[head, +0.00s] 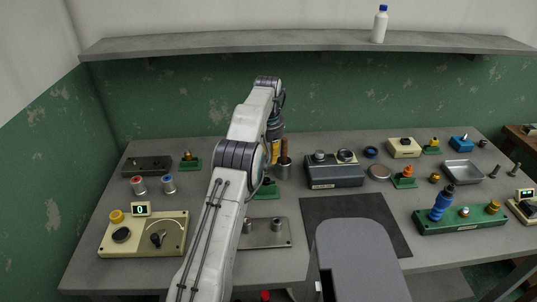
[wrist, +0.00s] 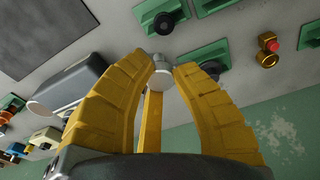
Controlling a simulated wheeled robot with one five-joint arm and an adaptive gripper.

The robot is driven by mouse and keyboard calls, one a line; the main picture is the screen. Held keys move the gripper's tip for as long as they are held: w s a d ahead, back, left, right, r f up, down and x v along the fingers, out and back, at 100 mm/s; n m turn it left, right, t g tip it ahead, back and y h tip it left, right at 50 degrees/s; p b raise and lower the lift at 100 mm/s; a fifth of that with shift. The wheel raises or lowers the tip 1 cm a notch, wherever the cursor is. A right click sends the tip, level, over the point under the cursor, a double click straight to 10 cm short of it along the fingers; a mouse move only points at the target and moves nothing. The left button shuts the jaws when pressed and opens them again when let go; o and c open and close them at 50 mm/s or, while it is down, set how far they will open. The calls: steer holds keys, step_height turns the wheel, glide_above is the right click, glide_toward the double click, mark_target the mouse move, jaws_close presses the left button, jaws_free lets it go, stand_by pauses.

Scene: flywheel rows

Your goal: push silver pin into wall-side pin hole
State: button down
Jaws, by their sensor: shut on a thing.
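My gripper is seen from above and behind in the head view, with its yellow fingers (head: 275,151) low over the back middle of the table. In the wrist view the yellow fingers (wrist: 162,75) close around a small silver pin (wrist: 161,79), which shows a pale round end face between the fingertips. The pin is hidden by my arm in the head view. I cannot pick out the wall-side pin hole in either view.
A grey box (head: 333,170) is further right. A dark plate (head: 147,167) lies at the back left. The dark mat (head: 355,218) at the front is partly bare. The green wall (head: 180,100) rises behind.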

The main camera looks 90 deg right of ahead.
steer(key=shift+w+a+r, duration=0.1)
steer(key=shift+w+r, duration=0.05)
steer(key=shift+w, duration=0.25)
steer(key=w+a+f, duration=0.1)
steer(key=w+a, duration=1.4)
steer(key=a, duration=0.2)
steer(key=shift+a+p, duration=0.3)
steer(key=shift+p, duration=0.1)
steer(key=shift+w+f+b, duration=0.1)
steer(key=shift+b, duration=0.35)
steer(key=shift+f+b, duration=2.6)
steer(key=shift+f, duration=0.2)
steer(key=shift+f+b, duration=1.7)
steer(key=shift+f, duration=0.2)
steer(key=shift+r, duration=0.3)
